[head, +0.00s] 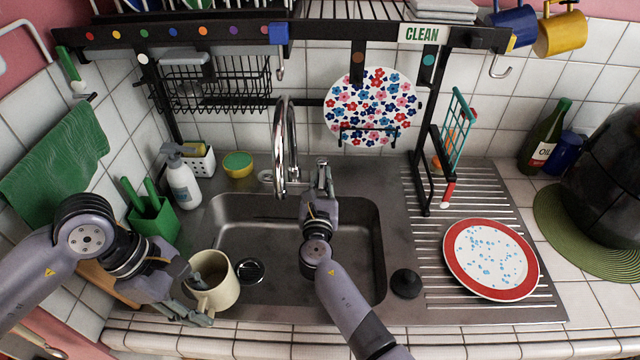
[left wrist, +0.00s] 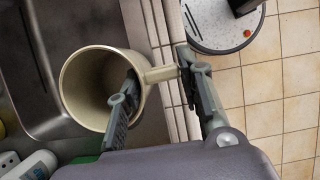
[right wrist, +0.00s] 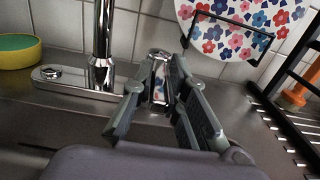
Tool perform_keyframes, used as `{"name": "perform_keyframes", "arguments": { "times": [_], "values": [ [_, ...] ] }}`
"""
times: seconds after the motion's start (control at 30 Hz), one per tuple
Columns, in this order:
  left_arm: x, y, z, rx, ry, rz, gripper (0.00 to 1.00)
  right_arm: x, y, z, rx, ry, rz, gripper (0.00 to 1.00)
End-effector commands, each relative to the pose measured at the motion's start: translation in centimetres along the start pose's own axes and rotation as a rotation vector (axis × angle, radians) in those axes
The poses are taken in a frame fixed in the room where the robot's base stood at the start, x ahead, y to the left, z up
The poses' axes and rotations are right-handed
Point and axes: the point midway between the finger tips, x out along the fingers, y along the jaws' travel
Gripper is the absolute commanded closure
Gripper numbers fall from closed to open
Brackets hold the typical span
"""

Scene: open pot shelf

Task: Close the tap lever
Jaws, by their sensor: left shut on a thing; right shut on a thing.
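The chrome tap (head: 292,150) stands behind the sink. Its lever (head: 322,168) is right of the spout and also shows in the right wrist view (right wrist: 160,82). My right gripper (head: 322,186) is shut on the lever, with one finger on each side of it; the fingers partly hide it. My left gripper (head: 197,294) is shut on a cream mug (head: 222,288) at the sink's front left. In the left wrist view (left wrist: 72,95), one finger is inside the mug and the other is outside by the handle. No water stream is visible.
The sink basin (head: 345,215) is empty near my right arm. A soap bottle (head: 181,180) and green holder (head: 153,218) stand to the left. A black stopper (head: 406,283) and red-rimmed plate (head: 490,290) lie to the right. A black rack (head: 425,160) rises behind.

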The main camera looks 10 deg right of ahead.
Motion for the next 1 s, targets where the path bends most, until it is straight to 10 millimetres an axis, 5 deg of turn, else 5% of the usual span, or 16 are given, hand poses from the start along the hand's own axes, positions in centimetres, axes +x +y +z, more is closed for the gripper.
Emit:
{"name": "perform_keyframes", "arguments": {
  "times": [0.23,0.27,0.57,1.0],
  "values": [
    [-0.1,0.0,0.0,0.001,-0.001,0.001,1.00,-0.1,0.1,0.0,0.006,0.002,0.001,1.00],
    [-0.1,0.0,0.0,0.001,-0.001,0.001,1.00,-0.1,0.1,0.0,0.006,0.002,0.001,0.86],
    [-0.1,0.0,0.0,0.001,-0.001,0.001,1.00,-0.1,0.1,0.0,0.005,0.002,0.000,0.66],
    [-0.1,0.0,0.0,0.001,-0.001,0.001,1.00,-1.3,0.1,-0.2,0.004,0.003,0.001,0.65]
  ]
}}
